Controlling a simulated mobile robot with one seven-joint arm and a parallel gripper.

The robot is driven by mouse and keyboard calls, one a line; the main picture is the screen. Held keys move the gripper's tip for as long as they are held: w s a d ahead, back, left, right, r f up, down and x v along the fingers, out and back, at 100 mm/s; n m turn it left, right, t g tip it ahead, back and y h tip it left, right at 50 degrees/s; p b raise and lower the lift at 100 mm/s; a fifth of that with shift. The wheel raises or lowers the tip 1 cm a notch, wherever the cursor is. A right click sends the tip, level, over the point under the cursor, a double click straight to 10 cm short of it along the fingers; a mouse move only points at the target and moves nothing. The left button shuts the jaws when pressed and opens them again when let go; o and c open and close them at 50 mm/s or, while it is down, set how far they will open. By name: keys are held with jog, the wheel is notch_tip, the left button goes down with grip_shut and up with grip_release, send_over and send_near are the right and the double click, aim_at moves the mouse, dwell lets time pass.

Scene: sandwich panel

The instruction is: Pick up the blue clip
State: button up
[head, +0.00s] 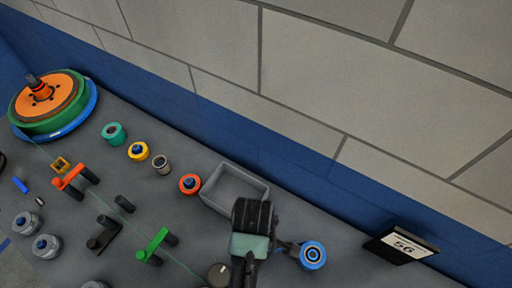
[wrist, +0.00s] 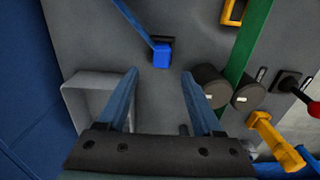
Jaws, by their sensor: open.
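In the wrist view, a small blue clip-like block (wrist: 161,55) with a dark top sits on the grey panel at the end of a thin blue strip. My gripper (wrist: 160,73) is open and empty, with its two blue fingers apart. The block shows between and just beyond the fingertips; its distance from them is hard to judge. In the head view, my arm hides part of the panel, and I cannot tell where this block is there. A small blue bar (head: 20,185) lies at the far left of that view.
A grey open tray (wrist: 92,100) is close to the left finger and the blue wall edge. Dark knobs (wrist: 211,85), a green strip (wrist: 246,45) and a yellow handle (wrist: 275,138) are on the right. A blue round fitting (head: 313,255) and number sign (head: 402,246) are right of my arm.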

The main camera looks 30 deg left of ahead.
notch_tip(320, 180, down, 3)
jog(key=shift+r, duration=0.15)
jog(key=f, duration=0.2)
jog(key=f+p, duration=0.1)
jog(key=f, duration=0.1)
jog(key=shift+s+d, duration=0.2)
jog(key=shift+d, duration=0.1)
jog(key=shift+w+f, duration=0.1)
jog(key=shift+f, duration=0.4)
grip_shut()
